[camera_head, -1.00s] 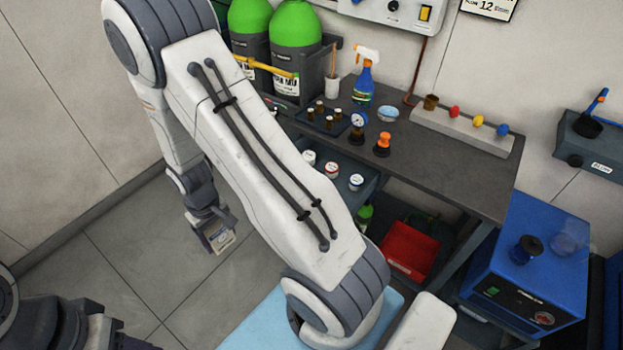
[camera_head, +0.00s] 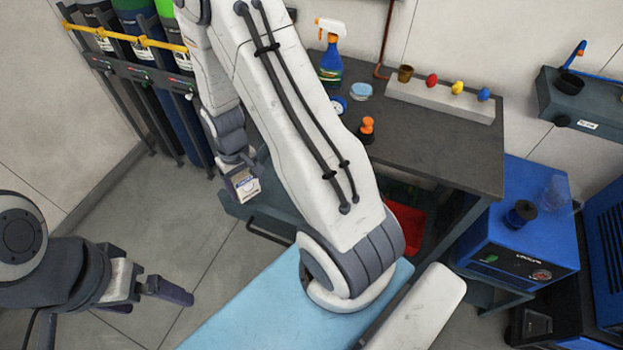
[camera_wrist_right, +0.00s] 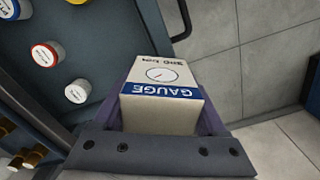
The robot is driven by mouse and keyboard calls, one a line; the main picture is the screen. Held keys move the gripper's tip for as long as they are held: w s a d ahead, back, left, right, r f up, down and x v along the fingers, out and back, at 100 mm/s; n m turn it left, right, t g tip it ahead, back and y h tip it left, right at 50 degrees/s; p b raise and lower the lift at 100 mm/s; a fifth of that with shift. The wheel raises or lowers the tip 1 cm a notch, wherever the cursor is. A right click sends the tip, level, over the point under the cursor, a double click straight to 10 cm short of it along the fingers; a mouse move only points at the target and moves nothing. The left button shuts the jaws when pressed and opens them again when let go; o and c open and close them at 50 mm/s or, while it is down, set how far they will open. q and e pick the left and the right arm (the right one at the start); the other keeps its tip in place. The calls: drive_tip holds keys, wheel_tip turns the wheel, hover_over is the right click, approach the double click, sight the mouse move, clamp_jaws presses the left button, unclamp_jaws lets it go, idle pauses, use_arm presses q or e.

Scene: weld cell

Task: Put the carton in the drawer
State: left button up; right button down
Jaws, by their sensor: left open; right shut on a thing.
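The carton (camera_head: 246,187) is a small white box with a blue band. My right gripper (camera_head: 241,175) is shut on it and holds it up near the drawer's front left end. In the right wrist view the carton (camera_wrist_right: 160,108) reads "GAUGE" and sits between the fingers of my right gripper (camera_wrist_right: 163,95). The drawer (camera_head: 285,222) is pulled out under the bench, mostly hidden behind my right arm. In the right wrist view the open drawer (camera_wrist_right: 115,45) lies left of the carton, with lidded jars inside. My left gripper (camera_head: 160,290) is open and empty, low at the left.
The drawer's dark handle (camera_head: 268,233) sticks out in front. The grey bench (camera_head: 440,150) holds a spray bottle (camera_head: 331,52), an orange-topped item (camera_head: 367,130) and a rack. A red bin (camera_head: 405,222) is below. Gas cylinders (camera_head: 160,90) stand at the back left. A blue machine (camera_head: 520,240) is right.

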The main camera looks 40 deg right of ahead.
drive_tip(key=s+d+f+m+b, duration=0.1)
drive_tip(key=s+d+m+b, duration=0.4)
drive_tip(key=d, duration=0.6)
drive_tip(key=s+d+m+b, duration=0.3)
drive_tip(key=s+d+b, duration=0.3)
drive_tip(key=d, duration=0.6)
drive_tip(key=w+a+f, duration=0.4)
drive_tip(key=w+a, duration=0.1)
drive_tip(key=w+a+f, duration=0.2)
drive_tip(key=a, duration=0.1)
drive_tip(key=shift+w+f, duration=0.3)
drive_tip(key=shift+a+f, duration=0.1)
drive_tip(key=shift+f, duration=1.95)
drive_tip(key=shift+f+b, duration=0.2)
drive_tip(key=shift+b, duration=0.1)
unclamp_jaws()
